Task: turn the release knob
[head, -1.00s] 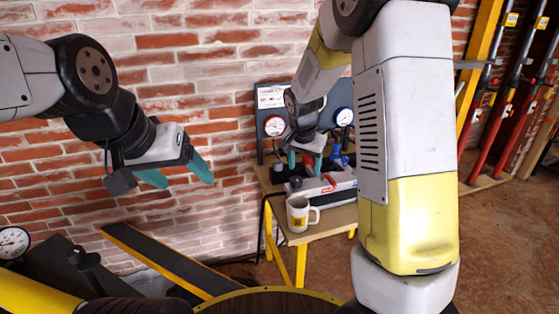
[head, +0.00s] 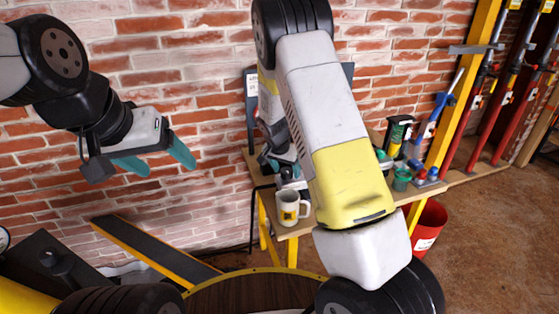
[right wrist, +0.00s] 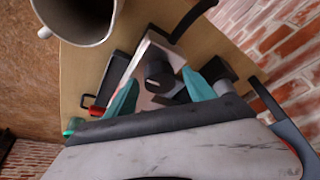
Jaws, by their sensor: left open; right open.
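In the right wrist view a black round knob (right wrist: 158,75) stands on a pale, red-edged unit (right wrist: 146,58) on the wooden table. My right gripper (right wrist: 161,82) is open, with one teal finger on each side of the knob. A gap shows between the knob and each finger; I cannot tell how far above it the fingers are. In the head view my right arm hides the unit and most of that gripper. My left gripper (head: 170,168) is open and empty in front of the brick wall, away from the table.
A white mug (head: 290,207) stands at the table's (head: 292,229) front left corner, close to my right arm; it also shows in the right wrist view (right wrist: 78,22). Green cups (head: 401,179) and a blue tool stand at the right. A red bucket (head: 428,226) is on the floor.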

